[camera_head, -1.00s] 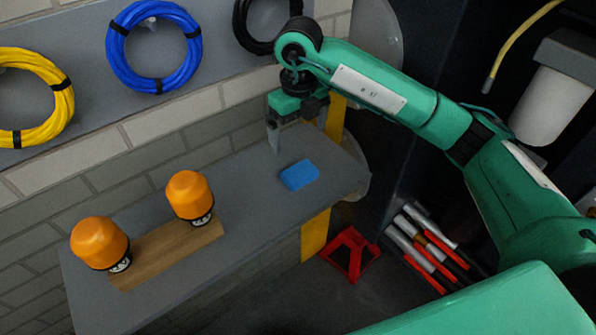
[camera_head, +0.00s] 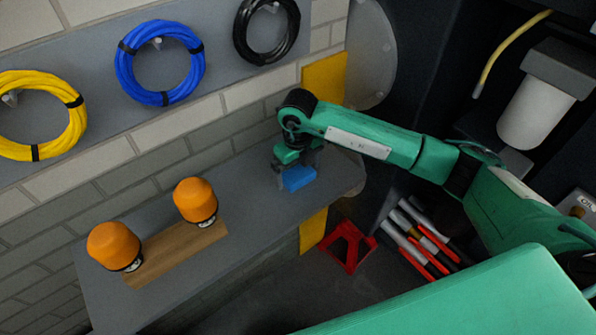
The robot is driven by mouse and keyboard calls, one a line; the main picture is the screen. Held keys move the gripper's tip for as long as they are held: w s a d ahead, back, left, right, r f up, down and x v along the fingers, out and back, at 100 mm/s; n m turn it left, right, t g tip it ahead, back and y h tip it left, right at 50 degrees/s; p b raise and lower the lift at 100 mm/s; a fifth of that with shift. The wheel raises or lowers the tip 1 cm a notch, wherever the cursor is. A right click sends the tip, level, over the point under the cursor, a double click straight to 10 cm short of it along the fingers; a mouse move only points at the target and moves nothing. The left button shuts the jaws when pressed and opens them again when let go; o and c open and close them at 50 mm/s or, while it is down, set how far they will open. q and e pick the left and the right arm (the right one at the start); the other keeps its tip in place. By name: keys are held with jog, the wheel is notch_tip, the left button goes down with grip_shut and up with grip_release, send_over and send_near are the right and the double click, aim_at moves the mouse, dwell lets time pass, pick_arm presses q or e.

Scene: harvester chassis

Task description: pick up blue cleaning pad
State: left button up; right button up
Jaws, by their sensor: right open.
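The blue cleaning pad (camera_head: 298,179) lies on the grey shelf (camera_head: 250,205), near its right end. My right gripper (camera_head: 286,180) is down at the pad, with its fingers pointing toward the shelf. The gripper is open, and one finger shows at the pad's left side. The gripper body covers the back edge of the pad, and the other finger is hard to make out. I cannot tell whether a finger touches the pad. My left gripper is not in view.
Two orange-capped items (camera_head: 195,201) (camera_head: 114,246) stand on a wooden board (camera_head: 176,253) left on the shelf. Blue (camera_head: 160,62), yellow (camera_head: 40,116) and black (camera_head: 266,30) coils hang on the wall. A red stand (camera_head: 347,246) is on the floor. The shelf between board and pad is clear.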

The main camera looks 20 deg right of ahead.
aim_at(298, 173)
jog(key=c, duration=1)
jog(key=shift+w+r+b, duration=0.1)
jog(key=shift+r+b, duration=0.25)
jog(key=shift+r, duration=0.1)
jog(key=shift+r+b, duration=2.75)
jog(key=shift+r, duration=5.8)
